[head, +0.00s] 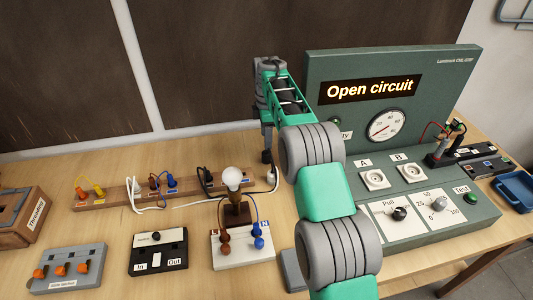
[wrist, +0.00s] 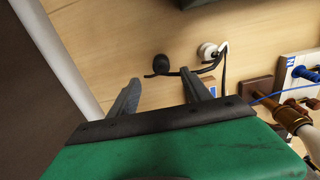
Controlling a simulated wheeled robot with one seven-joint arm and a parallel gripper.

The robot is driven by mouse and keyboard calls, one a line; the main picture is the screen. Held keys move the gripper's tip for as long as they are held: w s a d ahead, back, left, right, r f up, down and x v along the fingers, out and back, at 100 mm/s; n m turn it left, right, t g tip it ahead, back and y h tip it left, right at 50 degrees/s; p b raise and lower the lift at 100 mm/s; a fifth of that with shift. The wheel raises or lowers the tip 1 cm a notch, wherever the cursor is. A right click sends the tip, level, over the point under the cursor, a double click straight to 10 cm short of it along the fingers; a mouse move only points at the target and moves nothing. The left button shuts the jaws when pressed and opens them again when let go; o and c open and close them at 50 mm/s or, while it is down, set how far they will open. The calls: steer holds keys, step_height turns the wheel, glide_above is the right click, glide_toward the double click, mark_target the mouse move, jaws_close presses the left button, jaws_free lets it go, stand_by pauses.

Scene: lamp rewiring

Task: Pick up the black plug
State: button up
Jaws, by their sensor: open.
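The black plug (wrist: 160,62) lies on the wooden table in the wrist view, a small dark round shape just beyond the gap between my fingertips. A dark cord runs beside it. In the head view I cannot tell it apart from the dark fingers in front of that spot. My gripper (wrist: 163,82) is open and empty, with its two grey fingers on either side of the line to the plug. In the head view my gripper (head: 267,150) points down at the back of the table. I cannot tell how high the fingertips are above the plug.
A white plug (wrist: 208,50) lies close beside the black plug, also in the head view (head: 271,176). The bulb (head: 233,178) on its stand is in front. A wooden terminal strip (head: 120,195) is to the left, the green test console (head: 430,215) to the right.

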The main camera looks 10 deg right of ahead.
mark_target(266, 152)
steer(key=f+p, duration=0.2)
steer(key=f, duration=0.6)
steer(key=shift+a+f, duration=0.1)
steer(key=shift+a, duration=0.1)
steer(key=shift+s, duration=0.1)
steer(key=shift+c, duration=0.6)
jaws_close()
